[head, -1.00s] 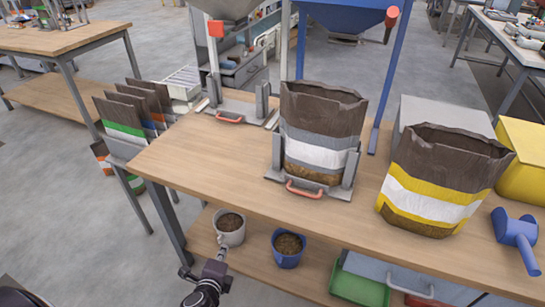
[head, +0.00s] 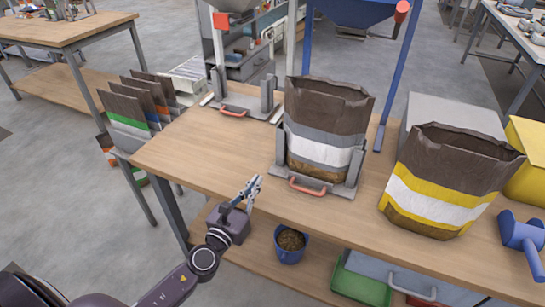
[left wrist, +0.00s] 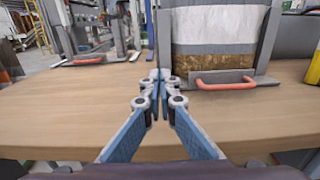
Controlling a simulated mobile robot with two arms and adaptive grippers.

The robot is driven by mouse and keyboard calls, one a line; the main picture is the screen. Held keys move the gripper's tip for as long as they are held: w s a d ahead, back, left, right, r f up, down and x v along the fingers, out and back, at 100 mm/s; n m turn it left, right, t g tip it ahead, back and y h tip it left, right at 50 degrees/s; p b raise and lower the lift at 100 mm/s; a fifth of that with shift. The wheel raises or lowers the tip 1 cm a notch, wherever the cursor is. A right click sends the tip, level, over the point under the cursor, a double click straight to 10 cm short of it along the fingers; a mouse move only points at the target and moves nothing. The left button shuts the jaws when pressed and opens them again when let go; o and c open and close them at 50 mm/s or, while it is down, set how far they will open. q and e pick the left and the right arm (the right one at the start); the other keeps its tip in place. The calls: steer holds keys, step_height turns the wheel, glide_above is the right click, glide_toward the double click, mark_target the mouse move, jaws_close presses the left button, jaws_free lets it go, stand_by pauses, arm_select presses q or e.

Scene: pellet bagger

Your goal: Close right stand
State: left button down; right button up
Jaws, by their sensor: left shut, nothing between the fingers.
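The right stand (head: 345,188) is a grey metal frame on the table under the blue hopper. It has a red handle (head: 306,186) at its front and holds an upright brown, grey and white bag (head: 322,118). The left wrist view shows the same handle (left wrist: 226,84) right of the fingertips, with the bag (left wrist: 213,35) above it. My left gripper (head: 254,185) is shut and empty. It is over the table's front edge, left of the handle and apart from it; its fingertips (left wrist: 158,78) point forward. My right gripper is not in view.
An empty left stand (head: 240,100) with a red handle is farther back. A yellow-striped bag (head: 436,190) and a blue scoop (head: 522,236) stand to the right. A blue cup (head: 289,243) is on the lower shelf. The left front of the tabletop (head: 190,150) is clear.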

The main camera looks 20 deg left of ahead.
mark_target(277, 152)
arm_select(q)
steer(key=w, duration=1.2)
steer(key=shift+d, duration=0.25)
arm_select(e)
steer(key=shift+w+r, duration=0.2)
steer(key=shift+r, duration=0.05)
arm_select(q)
steer(key=shift+w, duration=0.1)
